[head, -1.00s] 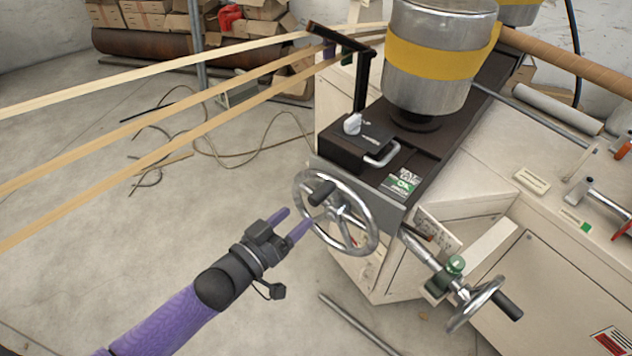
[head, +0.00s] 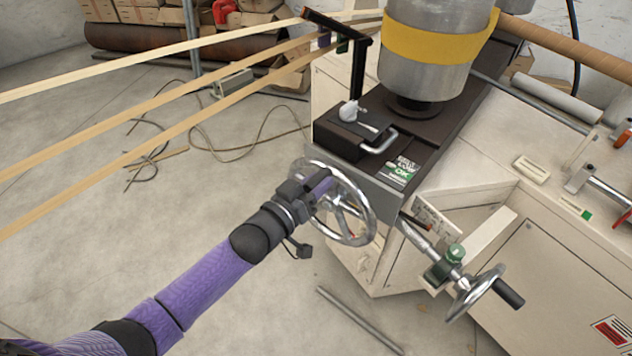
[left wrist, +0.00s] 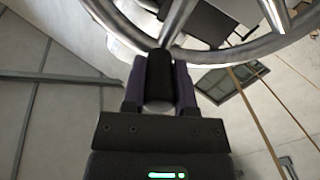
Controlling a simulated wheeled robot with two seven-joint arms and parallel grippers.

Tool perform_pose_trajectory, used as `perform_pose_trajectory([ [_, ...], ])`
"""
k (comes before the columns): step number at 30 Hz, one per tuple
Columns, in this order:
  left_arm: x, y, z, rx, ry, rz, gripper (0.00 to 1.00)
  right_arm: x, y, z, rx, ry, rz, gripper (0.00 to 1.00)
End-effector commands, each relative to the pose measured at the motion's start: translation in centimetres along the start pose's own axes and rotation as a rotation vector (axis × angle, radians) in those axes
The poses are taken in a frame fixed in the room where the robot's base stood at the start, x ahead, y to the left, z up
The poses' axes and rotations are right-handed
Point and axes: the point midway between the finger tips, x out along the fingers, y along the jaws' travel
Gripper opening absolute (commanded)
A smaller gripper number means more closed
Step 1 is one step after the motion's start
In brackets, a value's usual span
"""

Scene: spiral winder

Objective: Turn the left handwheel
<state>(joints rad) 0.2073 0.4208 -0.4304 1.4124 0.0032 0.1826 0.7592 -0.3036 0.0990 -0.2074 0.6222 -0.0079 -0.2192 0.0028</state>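The left handwheel (head: 367,207) is a chrome spoked wheel on the near left face of the winder, with a black crank handle. My left gripper (head: 322,186) has its purple fingers on either side of that handle, in front of the wheel. In the left wrist view the black handle (left wrist: 160,72) fills the gap between the two fingers (left wrist: 160,85), with no clear space beside it. The wheel rim (left wrist: 235,48) passes just beyond the fingertips. In the head view my gripper hides the handle and part of the rim. My right gripper is not in view.
A second handwheel (head: 478,292) with a black handle stands lower right on a shaft with a green clamp (head: 447,262). A black box with a white knob (head: 350,111) sits above the left wheel. A metal bar (head: 358,320) lies on the floor. Strips (head: 150,110) cross the left side.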

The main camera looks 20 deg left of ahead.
Motion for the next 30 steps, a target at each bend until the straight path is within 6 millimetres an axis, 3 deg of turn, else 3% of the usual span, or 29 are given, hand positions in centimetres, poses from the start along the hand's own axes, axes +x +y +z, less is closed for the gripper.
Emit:
perform_pose_trajectory([
  [2,-0.01,-0.01,0.0,0.0,0.0,0.0,0.0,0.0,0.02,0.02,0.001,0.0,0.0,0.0],
  [30,-0.02,-0.02,0.02,0.0,0.0,0.0,0.0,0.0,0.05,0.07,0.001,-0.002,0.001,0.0],
])
